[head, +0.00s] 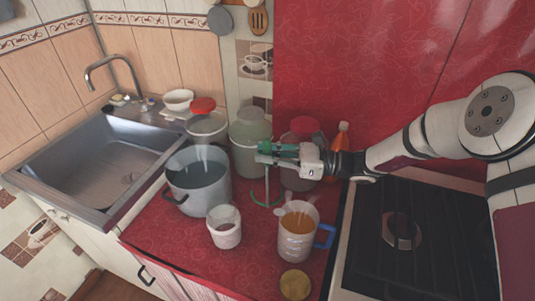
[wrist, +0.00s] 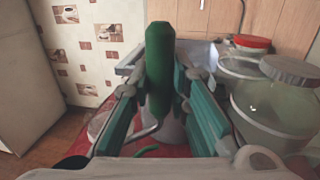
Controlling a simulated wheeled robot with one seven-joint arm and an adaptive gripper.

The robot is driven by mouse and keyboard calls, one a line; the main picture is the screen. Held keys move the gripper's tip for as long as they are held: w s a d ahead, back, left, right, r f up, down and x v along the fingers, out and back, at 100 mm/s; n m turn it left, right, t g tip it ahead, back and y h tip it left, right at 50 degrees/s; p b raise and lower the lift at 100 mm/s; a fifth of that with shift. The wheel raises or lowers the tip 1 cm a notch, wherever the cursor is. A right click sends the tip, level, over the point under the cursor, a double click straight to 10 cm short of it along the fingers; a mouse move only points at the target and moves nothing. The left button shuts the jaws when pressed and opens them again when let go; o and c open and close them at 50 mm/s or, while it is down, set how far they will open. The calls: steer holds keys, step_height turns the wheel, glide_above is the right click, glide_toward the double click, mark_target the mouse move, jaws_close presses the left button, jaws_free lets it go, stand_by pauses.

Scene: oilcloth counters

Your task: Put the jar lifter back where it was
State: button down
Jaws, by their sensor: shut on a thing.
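My gripper (head: 268,150) is shut on the jar lifter, whose thick green handle (wrist: 160,65) stands between the teal fingers in the wrist view. In the head view the jar lifter's thin green lower part (head: 266,183) hangs down below the fingers to a curved green end close above or on the red counter; I cannot tell if it touches. It is between the pot (head: 198,190) and the measuring jug (head: 297,243). The fingers hide part of its upper end in the head view.
Glass jars (head: 248,135) stand behind, with an orange bottle (head: 340,140) at their right. A white tub (head: 225,235) and a gold lid (head: 295,284) are in front. The sink (head: 105,170) is left, the stove (head: 410,270) right. Red oilcloth (head: 180,240) is bare at front left.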

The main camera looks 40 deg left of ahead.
step_height(320, 180, down, 9)
steer(key=w+b, duration=0.1)
steer(key=b, duration=0.2)
steer(key=shift+w+b, duration=0.3)
steer(key=shift+b, duration=0.05)
steer(key=shift+f+b, duration=0.35)
steer(key=shift+f, duration=0.35)
stand_by(0.7)
steer(key=c, duration=1.4)
jaws_free()
steer(key=shift+c, duration=0.2)
step_height(320, 180, up, 10)
